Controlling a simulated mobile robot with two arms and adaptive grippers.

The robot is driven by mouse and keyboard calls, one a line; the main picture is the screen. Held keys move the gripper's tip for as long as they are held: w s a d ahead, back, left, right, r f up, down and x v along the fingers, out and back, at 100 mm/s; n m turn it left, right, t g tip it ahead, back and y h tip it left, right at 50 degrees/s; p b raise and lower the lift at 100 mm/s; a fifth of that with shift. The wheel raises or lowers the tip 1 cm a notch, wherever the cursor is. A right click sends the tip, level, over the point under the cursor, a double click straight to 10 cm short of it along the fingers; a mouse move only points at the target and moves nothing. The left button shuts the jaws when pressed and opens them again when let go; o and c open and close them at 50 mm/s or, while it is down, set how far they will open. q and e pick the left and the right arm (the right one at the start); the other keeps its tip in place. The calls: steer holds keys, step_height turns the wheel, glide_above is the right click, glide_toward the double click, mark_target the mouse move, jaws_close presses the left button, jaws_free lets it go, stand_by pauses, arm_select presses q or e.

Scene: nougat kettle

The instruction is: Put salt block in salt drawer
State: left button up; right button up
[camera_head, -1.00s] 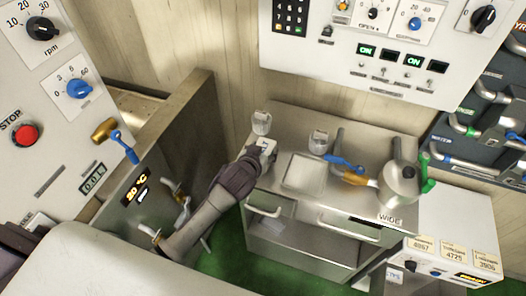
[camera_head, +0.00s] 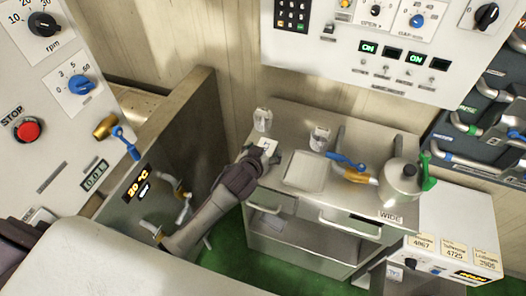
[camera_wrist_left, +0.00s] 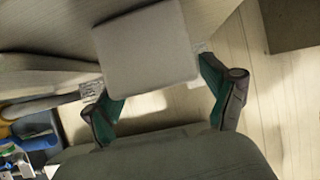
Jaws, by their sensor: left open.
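My left gripper (camera_head: 264,151) is over the left part of the steel cabinet top, its fingers open. A small pale piece with a dark mark shows at its tips; I cannot tell whether it is the salt block. In the left wrist view a pale grey, square-faced slab (camera_wrist_left: 148,45) lies between and beyond the two open fingers of the left gripper (camera_wrist_left: 160,105); contact is unclear. The cabinet front has a left drawer (camera_head: 268,207) and a wider right drawer (camera_head: 350,226), both with bar handles. No salt label is readable. My right gripper is not in view.
Two clear cups (camera_head: 263,120) (camera_head: 320,139) stand at the back of the top. A pale square plate (camera_head: 305,171) lies in the middle. A panel wall (camera_head: 185,130) stands left of my arm.

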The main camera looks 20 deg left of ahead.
arm_select(q)
steer(key=b+v, duration=0.1)
steer(key=v, duration=1.1)
steer(key=shift+r, duration=0.15)
steer(key=s+a+f+m+g, duration=0.1)
steer(key=s+f+g, duration=0.35)
steer(key=f, duration=1.15)
steer(key=s+a+f+m+g, duration=0.15)
steer(key=s+f, duration=0.55)
steer(key=f, duration=0.9)
steer(key=s+a+f+g, duration=0.2)
steer(key=s+f, duration=0.8)
steer(key=s, duration=0.1)
steer(key=shift+s+g, duration=0.15)
steer(key=shift+g, duration=0.15)
steer(key=shift+o, duration=0.4)
steer(key=s+a+f+g, duration=0.1)
steer(key=s+f, duration=0.5)
steer(key=s, duration=0.9)
steer(key=shift+s+a+g, duration=0.15)
steer(key=shift+s+g, duration=0.25)
steer(key=shift+g, duration=0.4)
steer(key=shift+f, duration=0.1)
